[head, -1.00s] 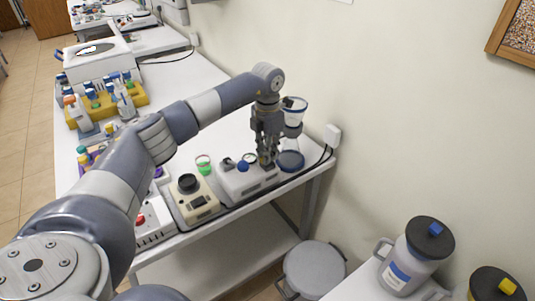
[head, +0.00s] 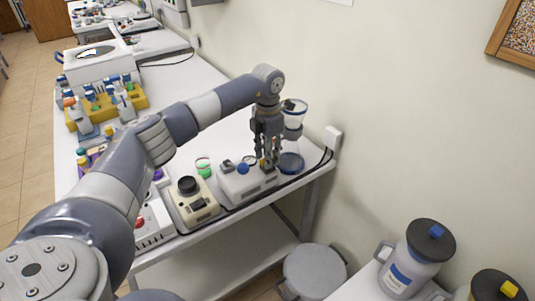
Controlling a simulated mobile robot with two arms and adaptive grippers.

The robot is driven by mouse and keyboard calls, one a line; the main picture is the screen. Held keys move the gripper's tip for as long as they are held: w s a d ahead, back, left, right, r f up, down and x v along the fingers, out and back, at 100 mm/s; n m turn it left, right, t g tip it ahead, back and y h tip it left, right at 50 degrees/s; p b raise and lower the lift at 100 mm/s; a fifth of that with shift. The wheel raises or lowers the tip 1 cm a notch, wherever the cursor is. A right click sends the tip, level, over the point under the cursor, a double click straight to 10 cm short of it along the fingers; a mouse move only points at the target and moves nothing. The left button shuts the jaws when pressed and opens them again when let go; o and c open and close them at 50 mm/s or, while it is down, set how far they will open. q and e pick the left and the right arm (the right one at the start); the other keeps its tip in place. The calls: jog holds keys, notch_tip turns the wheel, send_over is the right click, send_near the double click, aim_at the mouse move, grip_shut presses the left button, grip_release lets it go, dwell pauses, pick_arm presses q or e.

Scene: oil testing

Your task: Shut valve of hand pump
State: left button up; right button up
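A white-grey boxy device with a blue knob (head: 243,168) and a round gauge on top, which looks like the hand pump (head: 240,188), stands at the front edge of the bench. My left gripper (head: 269,165) points down over its right end, with its two fingers apart and nothing seen between them. The fingers hide that end of the device, so I cannot make out the valve or whether the fingertips touch it. My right gripper is not in view.
A clear funnel vessel (head: 293,112) stands behind the gripper, with a dark blue round base (head: 291,163) close to its right. A beige device with a black knob (head: 188,186) stands to the left. A wall and cable bound the right side.

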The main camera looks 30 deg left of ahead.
pick_arm(q)
notch_tip(320, 180, up, 12)
dwell(0.6)
dwell(0.4)
